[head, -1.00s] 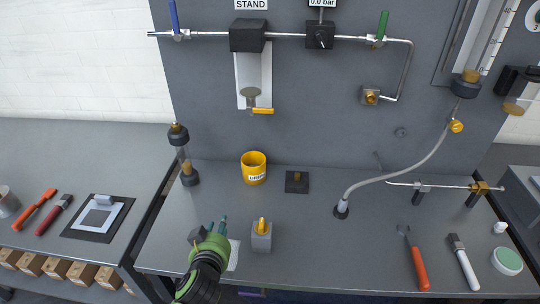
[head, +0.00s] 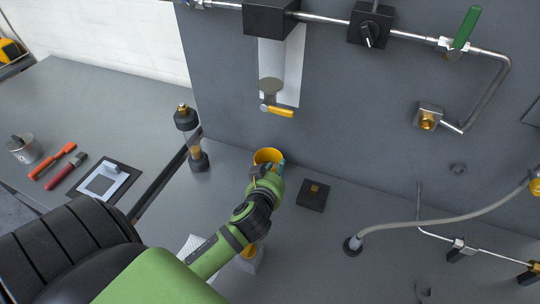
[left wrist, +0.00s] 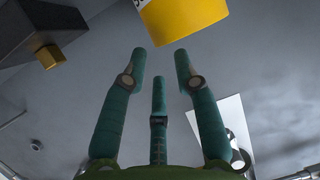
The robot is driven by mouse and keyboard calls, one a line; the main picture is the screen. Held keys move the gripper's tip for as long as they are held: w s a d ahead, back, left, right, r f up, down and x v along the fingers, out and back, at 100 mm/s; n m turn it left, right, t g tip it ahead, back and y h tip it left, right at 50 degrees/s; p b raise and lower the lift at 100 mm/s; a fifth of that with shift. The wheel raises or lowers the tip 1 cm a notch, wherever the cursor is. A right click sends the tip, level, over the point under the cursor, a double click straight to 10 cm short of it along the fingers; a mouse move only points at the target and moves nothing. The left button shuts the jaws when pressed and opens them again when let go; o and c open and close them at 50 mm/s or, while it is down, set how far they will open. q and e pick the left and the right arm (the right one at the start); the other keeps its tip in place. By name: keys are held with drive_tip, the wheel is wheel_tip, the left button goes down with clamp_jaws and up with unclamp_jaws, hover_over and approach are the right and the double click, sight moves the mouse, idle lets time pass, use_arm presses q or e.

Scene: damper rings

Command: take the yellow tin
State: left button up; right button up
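The yellow tin (head: 268,155) stands on the grey bench near the back panel in the head view, its lower part hidden by my left gripper. In the left wrist view the tin (left wrist: 185,18) shows at the top, just beyond the fingertips, with part of a white label. My left gripper (head: 270,172) is at the near side of the tin. In the left wrist view its teal fingers (left wrist: 160,65) are spread apart with nothing between them. My right gripper is not in view.
A yellow-handled valve (head: 277,110) hangs above. A grey hose (head: 430,225) lies to the right.

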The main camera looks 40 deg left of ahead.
use_arm(q)
drive_tip(key=p+x, duration=0.1)
drive_tip(key=x, duration=0.2)
drive_tip(key=shift+w+a+f, duration=0.1)
drive_tip(key=shift+w+f, duration=0.15)
drive_tip(key=shift+w, duration=0.05)
drive_tip(key=shift+w+a+f, duration=0.2)
drive_tip(key=shift+w+f, duration=0.1)
drive_tip(key=shift+w, duration=0.25)
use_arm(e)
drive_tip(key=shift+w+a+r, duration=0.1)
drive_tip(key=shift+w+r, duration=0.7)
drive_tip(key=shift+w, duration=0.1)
use_arm(q)
clamp_jaws()
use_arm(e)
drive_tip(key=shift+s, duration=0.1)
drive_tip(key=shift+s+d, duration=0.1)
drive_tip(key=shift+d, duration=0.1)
